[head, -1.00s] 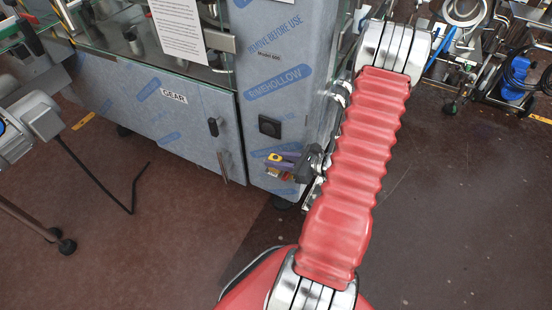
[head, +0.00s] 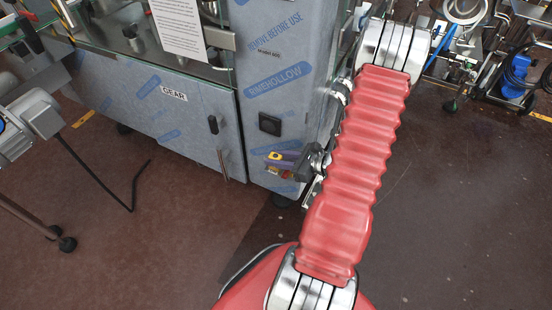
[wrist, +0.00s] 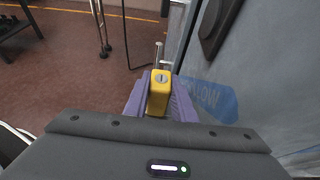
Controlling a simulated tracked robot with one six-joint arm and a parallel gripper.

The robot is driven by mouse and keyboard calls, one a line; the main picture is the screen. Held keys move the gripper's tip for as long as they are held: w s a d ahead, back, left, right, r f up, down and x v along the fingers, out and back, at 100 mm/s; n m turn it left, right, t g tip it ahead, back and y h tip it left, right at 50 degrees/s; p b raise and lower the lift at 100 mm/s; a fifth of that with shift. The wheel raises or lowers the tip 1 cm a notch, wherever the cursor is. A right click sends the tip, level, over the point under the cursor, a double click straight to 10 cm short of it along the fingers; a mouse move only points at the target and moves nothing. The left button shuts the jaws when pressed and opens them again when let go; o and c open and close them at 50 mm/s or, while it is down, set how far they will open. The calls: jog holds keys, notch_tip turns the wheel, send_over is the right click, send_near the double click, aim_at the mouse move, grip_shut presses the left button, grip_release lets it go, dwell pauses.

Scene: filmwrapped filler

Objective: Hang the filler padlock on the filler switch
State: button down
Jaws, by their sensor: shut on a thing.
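My gripper (head: 275,157) has purple fingers and is in front of the filler's lower right corner. It is shut on the yellow padlock (wrist: 158,96), whose body sits between the fingers in the wrist view. The padlock's metal shackle (wrist: 160,54) points away from the gripper. In the head view only a little of the padlock shows at the fingertips. A red and yellow part (head: 284,173), which looks like the filler switch, shows just below the fingers, partly hidden by them. I cannot tell whether the shackle touches it.
The film-wrapped filler cabinet (head: 200,125) has a black square fitting (head: 270,124) above the gripper and a door handle (head: 222,165) to its left. A bent black rod (head: 100,182) stands at left. Carts with hoses (head: 510,80) stand at right. The brown floor in front is open.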

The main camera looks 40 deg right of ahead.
jog(key=shift+f, duration=0.2)
dwell(0.4)
jog(key=c, duration=1.4)
grip_release()
jog(key=v, duration=1.4)
